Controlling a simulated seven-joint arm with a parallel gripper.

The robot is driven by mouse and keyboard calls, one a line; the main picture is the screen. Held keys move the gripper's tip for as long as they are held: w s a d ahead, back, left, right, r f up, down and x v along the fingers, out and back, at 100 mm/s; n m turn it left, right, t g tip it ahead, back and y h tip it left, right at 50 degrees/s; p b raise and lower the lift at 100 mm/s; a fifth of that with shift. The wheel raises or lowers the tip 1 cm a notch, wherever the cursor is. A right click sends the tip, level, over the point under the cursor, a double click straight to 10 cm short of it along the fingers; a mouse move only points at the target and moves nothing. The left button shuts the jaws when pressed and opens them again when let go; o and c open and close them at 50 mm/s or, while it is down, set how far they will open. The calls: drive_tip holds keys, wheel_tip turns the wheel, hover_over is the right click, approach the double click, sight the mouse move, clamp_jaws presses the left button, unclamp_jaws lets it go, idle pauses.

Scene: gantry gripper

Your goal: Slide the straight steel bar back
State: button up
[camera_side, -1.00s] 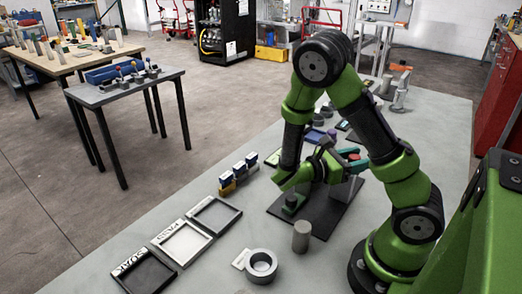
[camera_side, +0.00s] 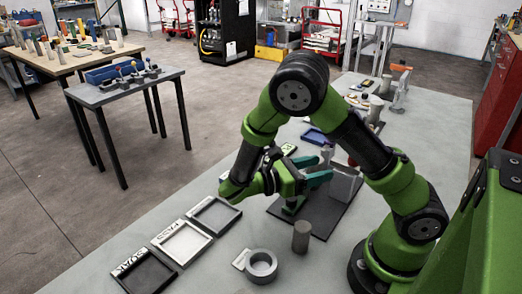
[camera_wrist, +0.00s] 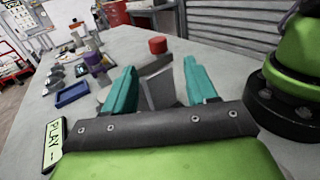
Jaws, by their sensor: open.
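My gripper (camera_side: 318,171) is open, its teal fingers pointing right towards a grey metal piece (camera_side: 346,183) standing on a black base plate (camera_side: 318,222). In the wrist view the open fingers (camera_wrist: 160,72) have a grey upright metal piece (camera_wrist: 158,90) in the gap between them, seen beyond the palm. I cannot tell whether this piece is the straight steel bar, or whether a finger touches it. A red round cap (camera_wrist: 157,46) shows just behind it. My forearm and gripper hide part of the base plate in the side view.
A grey cylinder (camera_side: 301,236) and a tape roll (camera_side: 261,266) stand near the base plate. Labelled trays (camera_side: 182,242) lie along the left table edge. A blue tray (camera_wrist: 72,94) and small parts lie left in the wrist view. A clamp (camera_side: 399,89) stands at the back.

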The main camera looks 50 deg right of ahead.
drive_tip(key=shift+v, duration=2.25)
drive_tip(key=s+a+r+m+t+y, duration=0.1)
drive_tip(key=a+r+m+t+y, duration=0.2)
drive_tip(key=r+m+t+y, duration=0.3)
drive_tip(key=s+a+r+m+t+y, duration=0.1)
drive_tip(key=a+r+m+t+y, duration=0.3)
drive_tip(key=m+t+y, duration=0.5)
wheel_tip(320, 180, up, 2)
drive_tip(key=shift+s+a+r+t+y, duration=0.1)
drive_tip(key=shift+s+a+t+y, duration=0.15)
drive_tip(key=shift+t+y, duration=0.85)
